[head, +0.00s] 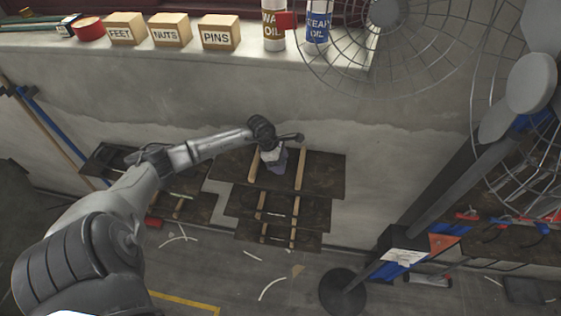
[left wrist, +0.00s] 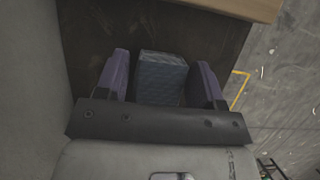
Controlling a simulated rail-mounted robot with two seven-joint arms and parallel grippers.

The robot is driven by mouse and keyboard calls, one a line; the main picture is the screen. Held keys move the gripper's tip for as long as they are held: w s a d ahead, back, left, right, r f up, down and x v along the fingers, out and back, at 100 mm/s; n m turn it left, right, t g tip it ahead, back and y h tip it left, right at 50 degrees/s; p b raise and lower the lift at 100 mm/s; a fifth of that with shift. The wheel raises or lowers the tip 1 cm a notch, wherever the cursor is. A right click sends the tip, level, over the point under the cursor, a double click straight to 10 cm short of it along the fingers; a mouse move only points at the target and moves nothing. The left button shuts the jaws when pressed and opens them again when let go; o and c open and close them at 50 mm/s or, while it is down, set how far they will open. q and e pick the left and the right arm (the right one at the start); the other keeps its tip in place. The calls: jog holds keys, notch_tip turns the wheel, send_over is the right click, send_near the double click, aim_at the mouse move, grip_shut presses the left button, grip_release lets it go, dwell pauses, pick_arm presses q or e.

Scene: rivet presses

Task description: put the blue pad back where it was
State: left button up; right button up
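My left gripper (head: 275,160) is at the upper dark shelf board (head: 325,172) against the wall, between its two wooden strips. In the left wrist view its two purple fingers (left wrist: 160,80) stand apart, one on each side of a blue-grey block with a patterned face, which looks like the blue pad (left wrist: 161,75). A narrow dark gap shows between the pad and the left finger; the right finger is very close to it. The pad's lower end is hidden behind the gripper body. In the head view I cannot make out the pad apart from the fingers. My right gripper is out of view.
Boxes marked FEET (head: 125,30), NUTS (head: 170,31) and PINS (head: 220,34) and two oil cans stand on the ledge (head: 190,48) above. A caged fan (head: 385,40) stands at the right. Lower boards (head: 285,225) step down below the gripper.

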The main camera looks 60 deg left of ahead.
pick_arm(q)
jog(key=shift+o, duration=1.3)
jog(key=shift+r, duration=0.1)
